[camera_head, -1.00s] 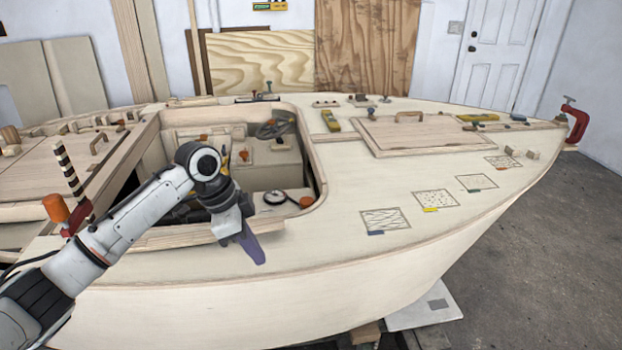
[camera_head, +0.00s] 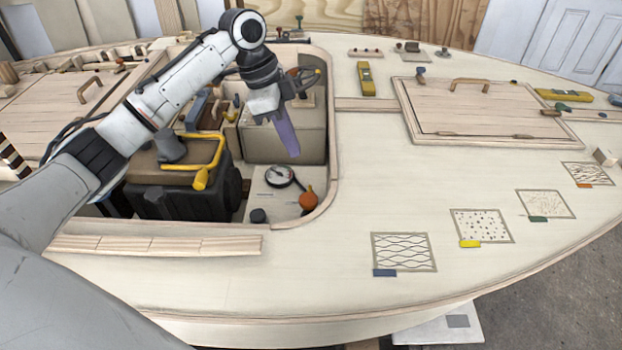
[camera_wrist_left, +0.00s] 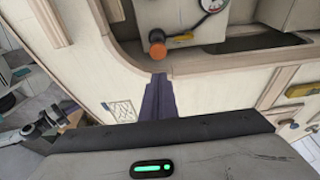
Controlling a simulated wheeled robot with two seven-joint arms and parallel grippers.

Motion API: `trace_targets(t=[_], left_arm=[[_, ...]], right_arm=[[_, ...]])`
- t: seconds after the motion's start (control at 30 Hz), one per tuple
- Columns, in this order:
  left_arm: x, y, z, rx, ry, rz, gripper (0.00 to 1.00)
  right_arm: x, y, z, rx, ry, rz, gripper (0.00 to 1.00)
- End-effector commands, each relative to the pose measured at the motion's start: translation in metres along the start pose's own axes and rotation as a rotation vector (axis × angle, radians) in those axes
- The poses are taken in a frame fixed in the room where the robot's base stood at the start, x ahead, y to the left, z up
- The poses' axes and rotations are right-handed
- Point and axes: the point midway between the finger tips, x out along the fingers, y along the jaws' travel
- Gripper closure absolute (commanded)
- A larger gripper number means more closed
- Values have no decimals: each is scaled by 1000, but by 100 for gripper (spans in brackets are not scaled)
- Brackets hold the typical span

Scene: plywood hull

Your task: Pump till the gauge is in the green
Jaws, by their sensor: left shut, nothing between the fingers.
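A round white-faced gauge (camera_head: 279,176) with a dark rim sits low in the cockpit opening; its needle is too small to read. It shows partly at the top of the left wrist view (camera_wrist_left: 211,5). Beside it stands a rounded orange knob (camera_head: 308,199), perhaps the pump part, also in the wrist view (camera_wrist_left: 157,44). My left gripper (camera_head: 291,152) has purple fingers, shut and empty, pointing down over the cockpit, above and apart from the gauge and the knob. In the wrist view its fingers (camera_wrist_left: 159,82) appear below the knob. My right gripper is not in view.
The cockpit rim (camera_head: 332,150) encloses a black case (camera_head: 190,195) with a yellow bent handle (camera_head: 203,177).

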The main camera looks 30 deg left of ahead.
Motion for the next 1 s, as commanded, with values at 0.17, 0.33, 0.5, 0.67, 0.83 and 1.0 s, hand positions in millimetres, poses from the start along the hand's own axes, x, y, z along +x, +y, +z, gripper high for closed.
trace_targets(t=[0.17,0.33,0.5,0.67,0.83,1.0], left_arm=[[3,0,0,0,0,1,100],[22,1,0,0,-2,3,100],[57,1,0,-1,-1,4,100],[91,1,0,0,-1,3,100],[119,1,6,-1,-2,1,100],[134,0,10,-1,0,-1,100]], right_arm=[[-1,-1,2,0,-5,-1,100],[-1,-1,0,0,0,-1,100],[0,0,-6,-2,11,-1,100],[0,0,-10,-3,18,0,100],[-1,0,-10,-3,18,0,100],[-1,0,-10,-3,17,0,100]])
